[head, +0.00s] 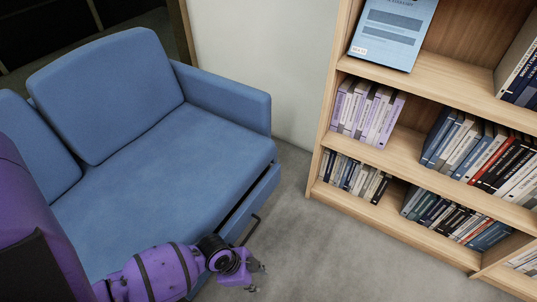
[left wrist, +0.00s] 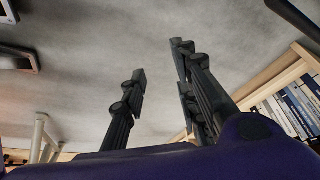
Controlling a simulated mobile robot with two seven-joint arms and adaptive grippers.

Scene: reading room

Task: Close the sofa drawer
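The blue sofa (head: 165,180) fills the left and middle of the head view. Its drawer (head: 266,189) runs under the seat's right-hand edge. A dark gap shows between the seat and the drawer front, so the drawer stands somewhat open. A dark bar handle (head: 251,229) sticks out from the drawer front. My left gripper (head: 259,279) is in front of the sofa, below the handle in the picture and apart from it. In the left wrist view its fingers (left wrist: 160,75) are spread with nothing between them. My left forearm hides the drawer's near end. My right gripper is not in view.
A wooden bookcase (head: 318,177) with several rows of books stands at the right. Grey carpet (head: 340,255) lies clear between it and the sofa. A pale wall (head: 262,60) is behind. A dark bar cuts the left wrist view's top right corner; I cannot tell what it is.

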